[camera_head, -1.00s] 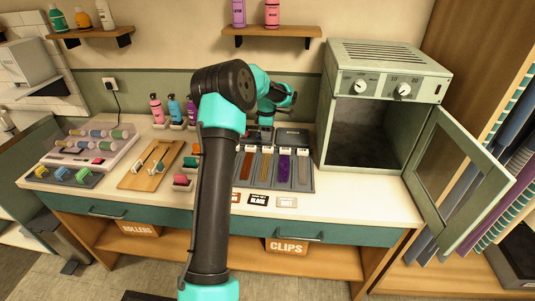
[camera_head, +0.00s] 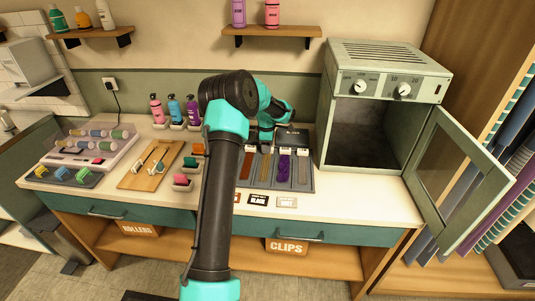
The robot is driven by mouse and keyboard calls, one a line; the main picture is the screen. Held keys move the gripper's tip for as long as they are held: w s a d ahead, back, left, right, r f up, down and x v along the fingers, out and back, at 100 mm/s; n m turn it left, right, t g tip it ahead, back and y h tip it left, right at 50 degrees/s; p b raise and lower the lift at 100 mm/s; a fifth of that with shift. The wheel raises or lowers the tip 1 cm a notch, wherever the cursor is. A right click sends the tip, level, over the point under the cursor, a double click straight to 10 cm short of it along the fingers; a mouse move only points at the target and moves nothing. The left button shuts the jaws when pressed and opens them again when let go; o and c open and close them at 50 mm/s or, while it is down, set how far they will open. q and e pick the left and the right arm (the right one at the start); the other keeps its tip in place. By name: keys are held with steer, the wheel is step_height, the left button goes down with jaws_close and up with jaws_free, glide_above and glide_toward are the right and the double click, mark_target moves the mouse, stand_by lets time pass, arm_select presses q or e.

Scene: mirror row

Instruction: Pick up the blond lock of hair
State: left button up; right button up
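Several locks of hair lie side by side in a dark grey tray (camera_head: 309,187) on the counter. The blond lock (camera_head: 265,170) is between a reddish-brown lock (camera_head: 246,165) and a purple lock (camera_head: 284,168). A greyish lock (camera_head: 302,170) is at the right end. My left gripper (camera_head: 265,143) points down near the tray's back edge, behind the blond lock's upper end. Its fingers are too small and dark to tell whether they are open or shut. No lock appears lifted. My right gripper is not in view.
An oven-like cabinet (camera_head: 345,58) with its door (camera_head: 458,175) swung open stands right of the tray. Pump bottles (camera_head: 175,109) and a wooden board (camera_head: 140,180) are to the left. Small label cards (camera_head: 259,200) lie in front of the tray.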

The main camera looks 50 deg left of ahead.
arm_select(q)
steer(key=shift+f, duration=0.15)
stand_by(0.3)
jaws_close()
